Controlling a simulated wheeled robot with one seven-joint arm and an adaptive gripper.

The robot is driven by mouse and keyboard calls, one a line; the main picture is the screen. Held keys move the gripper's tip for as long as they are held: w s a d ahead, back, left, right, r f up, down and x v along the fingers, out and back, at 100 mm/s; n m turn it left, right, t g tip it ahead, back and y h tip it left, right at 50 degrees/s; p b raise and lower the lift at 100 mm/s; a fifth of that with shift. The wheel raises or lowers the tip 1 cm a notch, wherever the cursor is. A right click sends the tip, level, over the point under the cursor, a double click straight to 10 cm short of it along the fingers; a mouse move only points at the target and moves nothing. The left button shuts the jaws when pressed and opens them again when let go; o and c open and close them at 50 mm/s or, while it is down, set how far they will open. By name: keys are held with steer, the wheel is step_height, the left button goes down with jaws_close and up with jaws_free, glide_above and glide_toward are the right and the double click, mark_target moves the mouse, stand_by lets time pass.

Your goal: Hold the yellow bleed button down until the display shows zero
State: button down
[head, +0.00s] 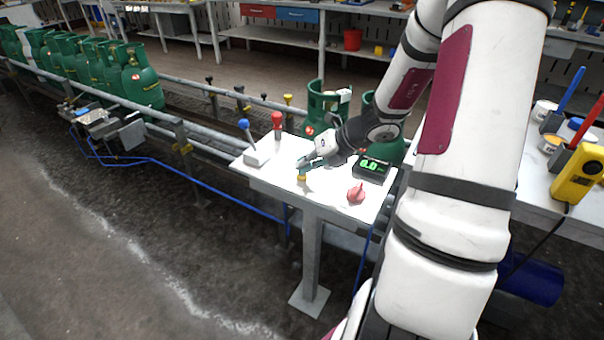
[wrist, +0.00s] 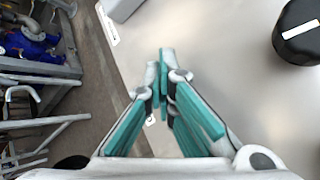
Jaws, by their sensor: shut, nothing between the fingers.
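The yellow bleed button (head: 301,178) is on the white panel top (head: 322,193) in the head view, right below my gripper (head: 303,165). My gripper is shut and empty, its teal fingertips pointing down at the button. At this size I cannot tell whether the tips touch it or how far it is pressed. In the wrist view the fingers of my gripper (wrist: 163,58) meet, and the button is not visible. The display (head: 373,167) is a dark box with green digits behind my gripper to the right. It seems to read 0.0, but the first digit is unclear.
Green cylinders (head: 140,80) line the conveyor behind. A bench with a yellow device (head: 578,175) is at right.

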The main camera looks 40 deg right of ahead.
steer(key=shift+r+p, duration=0.9)
steer(key=shift+p, duration=0.05)
step_height(320, 180, up, 5)
steer(key=p, duration=0.5)
stand_by(0.4)
